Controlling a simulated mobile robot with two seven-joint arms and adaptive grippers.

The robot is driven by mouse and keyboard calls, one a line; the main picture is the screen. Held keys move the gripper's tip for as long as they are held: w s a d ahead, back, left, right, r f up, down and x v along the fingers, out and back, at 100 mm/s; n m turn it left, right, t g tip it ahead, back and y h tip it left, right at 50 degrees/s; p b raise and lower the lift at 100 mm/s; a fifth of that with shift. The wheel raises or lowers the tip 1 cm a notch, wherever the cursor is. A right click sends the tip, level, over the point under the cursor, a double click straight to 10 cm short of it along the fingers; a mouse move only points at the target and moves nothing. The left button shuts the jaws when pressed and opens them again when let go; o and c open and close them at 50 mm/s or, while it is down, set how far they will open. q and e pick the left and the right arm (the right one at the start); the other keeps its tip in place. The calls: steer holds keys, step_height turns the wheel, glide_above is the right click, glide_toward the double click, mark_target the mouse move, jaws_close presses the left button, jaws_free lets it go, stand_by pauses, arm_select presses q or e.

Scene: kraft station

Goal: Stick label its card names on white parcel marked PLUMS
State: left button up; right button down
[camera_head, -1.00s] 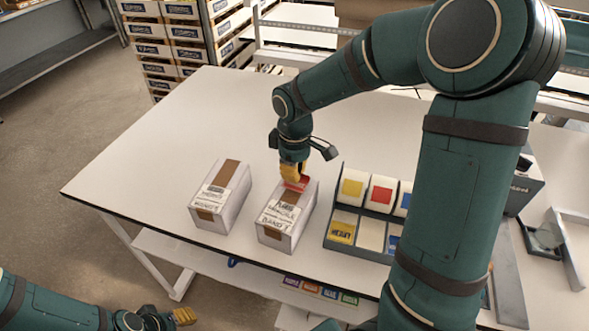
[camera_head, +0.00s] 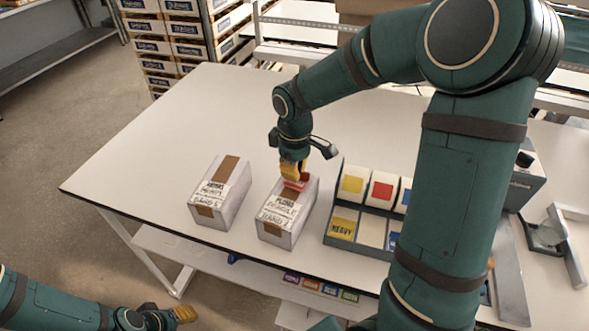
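Two white parcels with brown tape stand on the table. The right parcel (camera_head: 281,227) has a card that seems to read PLUMS, with blurred lines below, perhaps FRAGILE. The left parcel (camera_head: 222,191) carries another card, with a line that looks like HEAVY. My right gripper (camera_head: 293,174) points down at the far end of the PLUMS parcel's top. Its yellow fingers look shut on a red label (camera_head: 297,184), at or just above the parcel top; contact is unclear. My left gripper (camera_head: 184,314) is low at the bottom left, away from the parcels; its finger opening is unclear.
A grey label holder (camera_head: 357,248) stands right of the parcels. It has yellow (camera_head: 352,184), red (camera_head: 381,191) and partly hidden blue rolls, with a yellow HEAVY label (camera_head: 342,229) in front. My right arm covers its right side. The table's left and back are clear.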

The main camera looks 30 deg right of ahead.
steer(key=shift+f+b, duration=0.35)
steer(key=shift+f, duration=0.15)
stand_by(0.3)
steer(key=c, duration=1.1)
jaws_free()
steer(key=shift+o, duration=0.2)
steer(key=shift+r, duration=0.15)
steer(key=shift+r+p, duration=1.85)
steer(key=shift+r, duration=0.35)
